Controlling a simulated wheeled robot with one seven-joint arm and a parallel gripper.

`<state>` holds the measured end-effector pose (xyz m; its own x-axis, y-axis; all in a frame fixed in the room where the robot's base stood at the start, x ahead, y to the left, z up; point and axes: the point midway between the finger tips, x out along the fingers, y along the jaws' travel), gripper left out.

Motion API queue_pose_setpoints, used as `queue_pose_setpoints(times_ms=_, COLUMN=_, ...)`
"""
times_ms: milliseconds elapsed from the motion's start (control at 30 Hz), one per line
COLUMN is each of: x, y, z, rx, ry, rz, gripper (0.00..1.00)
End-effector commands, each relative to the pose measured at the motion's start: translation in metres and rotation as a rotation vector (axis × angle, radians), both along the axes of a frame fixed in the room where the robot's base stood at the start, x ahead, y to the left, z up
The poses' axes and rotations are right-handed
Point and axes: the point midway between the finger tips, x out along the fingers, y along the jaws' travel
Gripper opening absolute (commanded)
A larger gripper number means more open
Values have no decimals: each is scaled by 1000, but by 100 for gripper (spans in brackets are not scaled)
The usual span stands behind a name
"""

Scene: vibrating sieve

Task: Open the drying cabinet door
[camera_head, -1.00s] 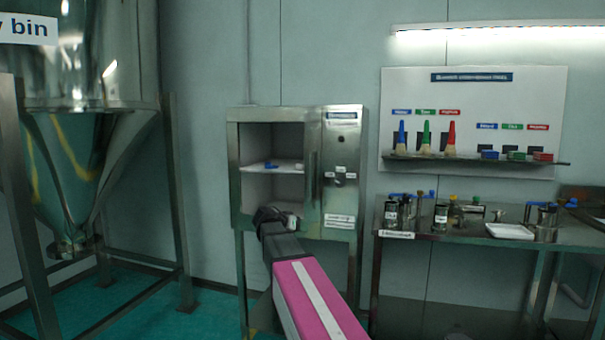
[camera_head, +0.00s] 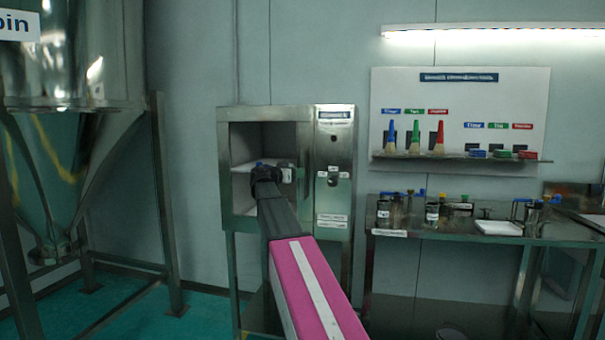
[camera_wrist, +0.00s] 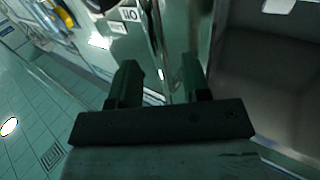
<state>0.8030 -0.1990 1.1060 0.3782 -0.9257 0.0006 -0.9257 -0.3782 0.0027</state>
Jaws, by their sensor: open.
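The drying cabinet (camera_head: 335,140) is a steel box on legs against the back wall, with a control panel on its right. Its front shows the inside and a pale shelf through the opening or a clear door; I cannot tell which. Contact cannot be told.
A steel bench (camera_head: 455,240) with jars and a white tray (camera_head: 499,228) stands to the right, below a brush board (camera_head: 460,100). A large steel hopper (camera_head: 70,70) on a frame stands at left. Open green floor lies between hopper and cabinet.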

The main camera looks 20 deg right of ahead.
Motion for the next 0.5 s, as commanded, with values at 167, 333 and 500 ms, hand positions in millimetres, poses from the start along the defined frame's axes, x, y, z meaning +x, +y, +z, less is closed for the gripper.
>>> queue_pose_setpoints(times_ms=167, x=11, y=-24, z=0, rx=1, ry=0, rz=-1, gripper=43)
queue_pose_setpoints(times_ms=333, x=14, y=-34, z=0, rx=1, ry=1, rz=-1, gripper=43)
queue_pose_setpoints(times_ms=500, x=14, y=-36, z=0, rx=1, ry=1, rz=0, gripper=43)
